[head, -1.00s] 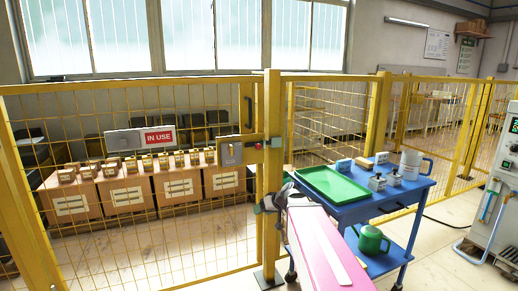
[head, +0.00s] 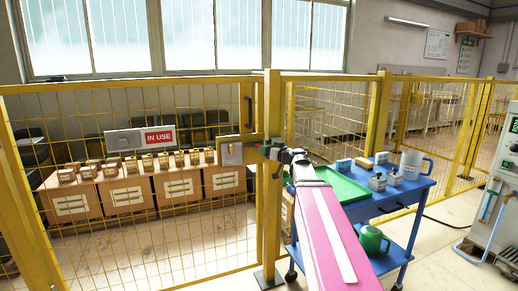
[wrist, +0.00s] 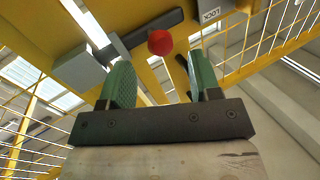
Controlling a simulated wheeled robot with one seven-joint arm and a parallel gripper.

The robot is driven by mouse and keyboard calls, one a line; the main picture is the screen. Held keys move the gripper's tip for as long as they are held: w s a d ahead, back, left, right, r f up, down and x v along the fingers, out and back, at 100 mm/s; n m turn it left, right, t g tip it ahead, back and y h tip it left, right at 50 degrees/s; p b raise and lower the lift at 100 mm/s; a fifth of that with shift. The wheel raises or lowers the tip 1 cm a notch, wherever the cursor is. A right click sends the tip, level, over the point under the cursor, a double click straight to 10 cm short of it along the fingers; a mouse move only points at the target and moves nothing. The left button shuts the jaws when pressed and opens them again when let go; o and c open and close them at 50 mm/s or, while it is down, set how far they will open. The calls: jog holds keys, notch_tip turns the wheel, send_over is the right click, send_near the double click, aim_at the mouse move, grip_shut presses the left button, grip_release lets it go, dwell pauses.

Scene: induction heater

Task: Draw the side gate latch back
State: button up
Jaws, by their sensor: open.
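The yellow mesh side gate (head: 130,88) is closed against its post (head: 272,100). In the wrist view, the latch is a dark bar (wrist: 135,38) with a round red knob (wrist: 160,43), beside a grey block (wrist: 80,70). My gripper (wrist: 158,72) is open, with its green fingers spread to either side of the knob in the picture. The knob appears just beyond the fingertips, and nothing is held. In the head view, my gripper (head: 274,151) is at latch height by the post and hides most of the latch.
A blue trolley (head: 385,207) with a green tray (head: 345,190) and a green watering can (head: 372,240) stands right of the post, close to my arm. Cardboard boxes (head: 133,190) stand behind the gate. An IN USE sign (head: 160,137) hangs on the mesh.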

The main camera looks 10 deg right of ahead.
aim_at(264, 145)
jog(key=shift+x, duration=2.7)
jog(key=shift+c, duration=0.3)
